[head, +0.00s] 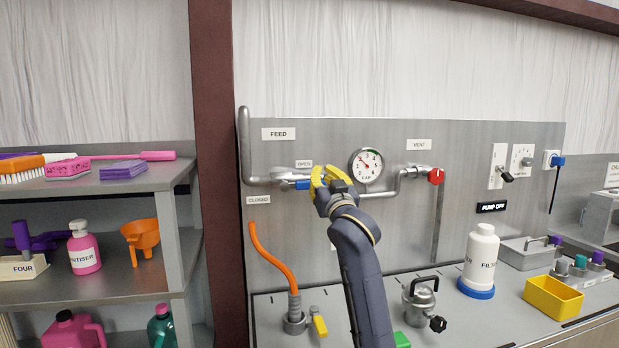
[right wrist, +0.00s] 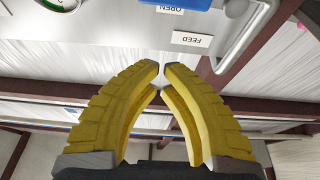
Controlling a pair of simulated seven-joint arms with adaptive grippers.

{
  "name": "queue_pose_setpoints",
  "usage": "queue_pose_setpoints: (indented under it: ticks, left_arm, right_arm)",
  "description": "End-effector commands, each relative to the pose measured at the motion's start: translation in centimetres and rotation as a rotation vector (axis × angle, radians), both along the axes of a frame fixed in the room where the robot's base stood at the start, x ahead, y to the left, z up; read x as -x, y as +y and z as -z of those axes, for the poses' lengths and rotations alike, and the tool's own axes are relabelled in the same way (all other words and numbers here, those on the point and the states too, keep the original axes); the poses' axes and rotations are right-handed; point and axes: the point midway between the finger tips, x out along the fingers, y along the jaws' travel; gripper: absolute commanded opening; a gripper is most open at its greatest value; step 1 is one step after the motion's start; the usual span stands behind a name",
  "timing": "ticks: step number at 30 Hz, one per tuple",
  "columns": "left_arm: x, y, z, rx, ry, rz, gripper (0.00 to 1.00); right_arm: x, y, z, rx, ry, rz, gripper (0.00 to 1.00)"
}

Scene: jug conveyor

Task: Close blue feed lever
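The blue feed lever (head: 302,185) is on the wall panel's upper left pipe, just below the OPEN label (head: 304,163). It lies about level, and its right end is hidden behind my right gripper (head: 324,178). In the right wrist view the lever (right wrist: 188,3) shows as a blue strip at the top edge, beyond the fingertips. The yellow fingers of my right gripper (right wrist: 162,72) are closed tip to tip with nothing between them. I cannot tell whether they touch the lever. The CLOSED label (head: 258,199) is lower left of it. My left gripper is out of view.
A pressure gauge (head: 367,165) and a red vent knob (head: 436,176) are right of the gripper. An orange hose (head: 270,256) rises below the feed pipe. The counter holds a metal pot (head: 419,301), a white bottle (head: 481,258) and a yellow bin (head: 553,295). Shelves stand left.

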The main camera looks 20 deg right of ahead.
Motion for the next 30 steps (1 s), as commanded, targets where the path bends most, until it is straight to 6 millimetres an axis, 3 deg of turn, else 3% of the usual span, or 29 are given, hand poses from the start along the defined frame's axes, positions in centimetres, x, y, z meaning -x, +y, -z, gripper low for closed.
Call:
queue_pose_setpoints:
  ticks: [17, 21, 30]
  left_arm:
    - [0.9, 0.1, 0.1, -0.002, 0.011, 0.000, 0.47]
    - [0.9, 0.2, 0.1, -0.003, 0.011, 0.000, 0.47]
    - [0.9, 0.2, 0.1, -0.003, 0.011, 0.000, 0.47]
  right_arm:
    - [-8.4, -0.4, -2.9, 0.000, 0.001, -0.001, 0.00]
    - [-8.3, -0.3, -0.8, 0.000, 0.002, -0.002, 0.00]
    - [-8.3, -0.3, 1.0, -0.001, 0.000, -0.003, 0.00]
